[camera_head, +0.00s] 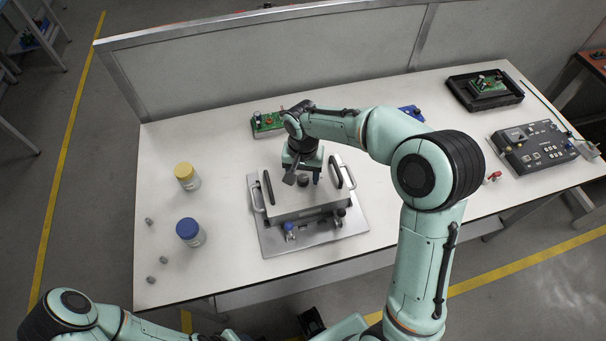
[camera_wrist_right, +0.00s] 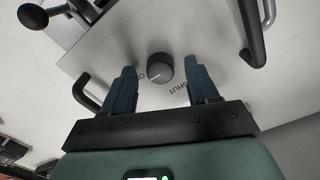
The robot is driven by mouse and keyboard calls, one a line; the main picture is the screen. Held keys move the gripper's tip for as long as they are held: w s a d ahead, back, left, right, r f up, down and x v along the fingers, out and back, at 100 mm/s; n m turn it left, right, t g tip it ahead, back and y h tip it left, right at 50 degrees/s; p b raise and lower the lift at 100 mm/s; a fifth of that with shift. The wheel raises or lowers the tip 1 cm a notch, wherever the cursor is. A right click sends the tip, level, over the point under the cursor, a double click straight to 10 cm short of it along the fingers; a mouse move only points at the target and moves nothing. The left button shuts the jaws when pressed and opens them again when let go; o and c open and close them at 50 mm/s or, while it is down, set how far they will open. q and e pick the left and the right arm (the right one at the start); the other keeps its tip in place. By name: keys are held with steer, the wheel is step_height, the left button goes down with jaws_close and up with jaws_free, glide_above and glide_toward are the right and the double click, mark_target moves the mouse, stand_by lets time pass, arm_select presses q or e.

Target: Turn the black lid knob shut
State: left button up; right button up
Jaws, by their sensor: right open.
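The black lid knob (camera_wrist_right: 159,67) sits on the pale metal lid (camera_wrist_right: 105,50) of a box. Its white mark points to the lower left, toward a partly hidden label starting with O. The word SHUT is printed lower right of the knob. My right gripper (camera_wrist_right: 162,72) is open, with one blue finger on each side of the knob in the picture and a gap on both sides. In the head view the knob (camera_head: 303,180) shows just below my right gripper (camera_head: 303,174). My left arm is at the bottom left; its gripper is not visible.
The box stands on a metal plate (camera_head: 352,221) and has black and metal handles. Left of it are a yellow-capped jar (camera_head: 187,177) and a blue-capped jar (camera_head: 190,232). A green circuit board (camera_head: 267,122) lies behind. A grey control panel (camera_head: 533,146) is at right.

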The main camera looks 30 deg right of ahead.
steer(key=shift+f, duration=0.2)
steer(key=c, duration=1)
steer(key=shift+c, duration=0.2)
